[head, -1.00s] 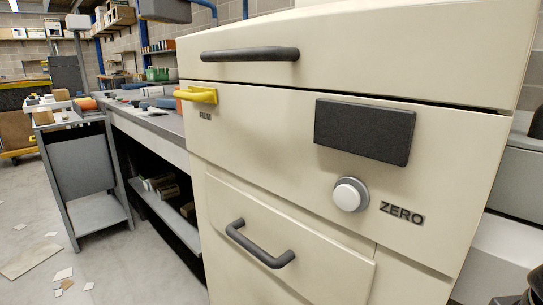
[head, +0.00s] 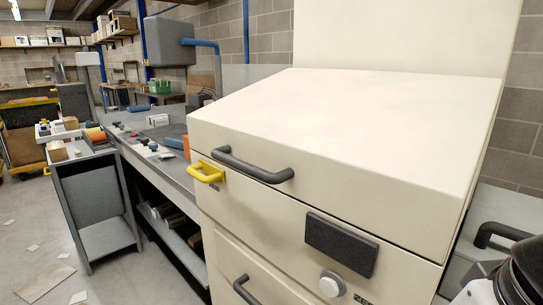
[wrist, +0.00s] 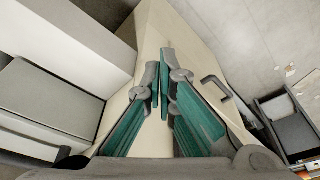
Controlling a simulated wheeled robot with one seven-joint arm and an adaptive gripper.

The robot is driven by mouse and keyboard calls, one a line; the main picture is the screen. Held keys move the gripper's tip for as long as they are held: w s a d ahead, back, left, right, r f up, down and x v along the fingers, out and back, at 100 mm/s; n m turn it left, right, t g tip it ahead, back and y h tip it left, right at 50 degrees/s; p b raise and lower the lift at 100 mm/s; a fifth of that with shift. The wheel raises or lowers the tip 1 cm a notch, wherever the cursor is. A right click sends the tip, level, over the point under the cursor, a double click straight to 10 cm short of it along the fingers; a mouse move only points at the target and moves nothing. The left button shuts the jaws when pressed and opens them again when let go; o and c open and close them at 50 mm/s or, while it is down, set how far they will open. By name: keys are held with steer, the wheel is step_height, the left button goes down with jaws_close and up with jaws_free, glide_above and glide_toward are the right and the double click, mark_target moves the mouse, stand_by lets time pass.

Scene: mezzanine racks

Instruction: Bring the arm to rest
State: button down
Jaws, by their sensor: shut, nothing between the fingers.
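My gripper (wrist: 160,85) shows in the wrist view, its two green-padded fingers closed together with nothing between them. It hangs over the cream machine cabinet (wrist: 150,35), whose dark handle (wrist: 214,90) lies to the right of the fingers. In the head view the fingers are not seen; part of my arm (head: 510,285) shows at the lower right corner, beside the cream cabinet (head: 340,130).
The cabinet front has a dark handle (head: 252,165), a yellow lever (head: 206,172), a black panel (head: 341,244) and a white knob (head: 332,284). A long workbench (head: 135,130) and a small grey cart (head: 90,195) stand left. The floor at far left is mostly open, with scattered papers.

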steer(key=s+r+t+p, duration=0.1)
steer(key=s+r+p, duration=0.2)
steer(key=r+p, duration=0.9)
step_height(320, 180, up, 3)
steer(key=shift+r+p, duration=0.15)
steer(key=shift+p, duration=0.25)
steer(key=shift+s, duration=0.1)
